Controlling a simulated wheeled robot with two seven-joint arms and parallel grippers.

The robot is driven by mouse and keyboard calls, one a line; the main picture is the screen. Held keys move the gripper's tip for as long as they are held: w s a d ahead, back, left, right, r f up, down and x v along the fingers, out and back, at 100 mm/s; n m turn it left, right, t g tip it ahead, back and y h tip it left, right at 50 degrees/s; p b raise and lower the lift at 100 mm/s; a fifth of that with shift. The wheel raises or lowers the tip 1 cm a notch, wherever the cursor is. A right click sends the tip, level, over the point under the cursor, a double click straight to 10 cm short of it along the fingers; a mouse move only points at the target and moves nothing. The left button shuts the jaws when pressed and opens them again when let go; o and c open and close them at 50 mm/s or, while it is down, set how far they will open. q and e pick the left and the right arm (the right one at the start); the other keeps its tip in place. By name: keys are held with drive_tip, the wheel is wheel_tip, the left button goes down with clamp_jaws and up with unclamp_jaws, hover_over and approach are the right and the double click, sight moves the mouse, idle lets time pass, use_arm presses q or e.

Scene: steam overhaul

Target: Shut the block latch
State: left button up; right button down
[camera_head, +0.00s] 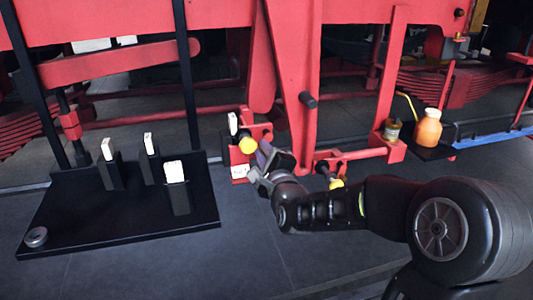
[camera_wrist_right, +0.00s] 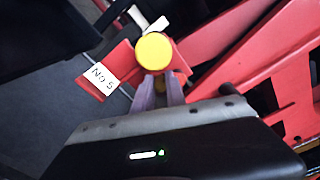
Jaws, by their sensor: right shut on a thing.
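The latch shows as a round yellow knob (camera_head: 248,145) at the front of a red block (camera_head: 238,157) with a white label; the knob also shows in the right wrist view (camera_wrist_right: 153,51). The label there (camera_wrist_right: 98,77) reads "No 5". A pale piece (camera_head: 232,122) stands up from the block behind the knob. My right gripper (camera_head: 263,154) reaches in from the right, right by the knob. My left gripper is not in view.
A black tray (camera_head: 120,238) at the left bears several upright black holders with pale tops. A second yellow knob (camera_head: 337,184) sits to the right, close to my arm. An orange bottle (camera_head: 428,128) stands on a shelf. Red frame bars hang above; the floor in front is clear.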

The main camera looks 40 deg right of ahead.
drive_tip(key=shift+a+r, duration=0.15)
drive_tip(key=shift+r, duration=0.1)
